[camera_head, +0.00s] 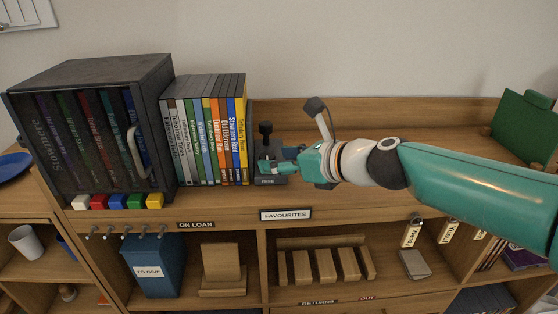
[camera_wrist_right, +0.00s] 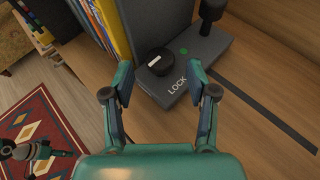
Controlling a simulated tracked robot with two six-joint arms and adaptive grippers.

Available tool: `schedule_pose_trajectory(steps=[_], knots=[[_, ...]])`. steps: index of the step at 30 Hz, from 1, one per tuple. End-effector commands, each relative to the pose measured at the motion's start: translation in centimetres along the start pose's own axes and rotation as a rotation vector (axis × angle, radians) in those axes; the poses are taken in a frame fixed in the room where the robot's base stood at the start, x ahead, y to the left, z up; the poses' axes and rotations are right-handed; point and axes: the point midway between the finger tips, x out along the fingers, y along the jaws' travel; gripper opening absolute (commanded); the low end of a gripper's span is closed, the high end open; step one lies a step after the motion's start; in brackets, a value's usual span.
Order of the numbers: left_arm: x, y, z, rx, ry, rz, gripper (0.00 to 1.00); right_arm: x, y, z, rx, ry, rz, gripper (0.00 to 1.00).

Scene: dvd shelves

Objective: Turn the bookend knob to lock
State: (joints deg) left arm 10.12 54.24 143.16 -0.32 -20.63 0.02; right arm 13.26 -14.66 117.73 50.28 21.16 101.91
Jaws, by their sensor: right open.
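The bookend (camera_head: 270,180) is a dark block on the shelf top, against the right end of the row of DVDs. In the right wrist view the bookend (camera_wrist_right: 200,72) shows a "LOCK" label, a green dot and an upright black handle (camera_wrist_right: 209,20). Its round black knob (camera_wrist_right: 160,62) has a white mark. My right gripper (camera_wrist_right: 160,82) is open, its fingers on either side of the knob, apart from it as far as I can tell. In the head view my right gripper (camera_head: 275,168) covers part of the bookend.
A row of DVDs (camera_head: 205,130) stands left of the bookend, beside a dark case (camera_head: 95,130). A dark slot (camera_wrist_right: 275,108) runs along the shelf from the bookend. A green board (camera_head: 522,125) stands far right.

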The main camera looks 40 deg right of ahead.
Motion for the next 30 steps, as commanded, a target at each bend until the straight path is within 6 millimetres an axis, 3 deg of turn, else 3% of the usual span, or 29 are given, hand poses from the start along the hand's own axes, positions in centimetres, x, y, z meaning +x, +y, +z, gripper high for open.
schedule_pose_trajectory(steps=[5,14,25,26,30], knots=[[0.3,-0.1,0.0,0.0,0.0,0.0,0.57,1.4,0.0,0.0,0.001,0.0,0.0,0.58],[0.3,-0.1,0.0,0.0,0.0,0.0,0.57,1.5,-0.1,0.0,0.001,-0.001,-0.002,0.58],[0.3,-0.1,0.0,0.0,0.0,0.0,0.57,1.4,-0.2,0.0,0.002,-0.001,-0.003,0.0],[0.3,-0.1,0.0,-0.001,0.001,0.0,0.57,1.2,-1.0,-0.1,0.003,0.0,-0.007,0.0],[0.3,-0.1,0.0,0.0,0.0,0.0,0.57,1.4,-0.4,0.0,0.0,-0.001,0.002,0.0]])
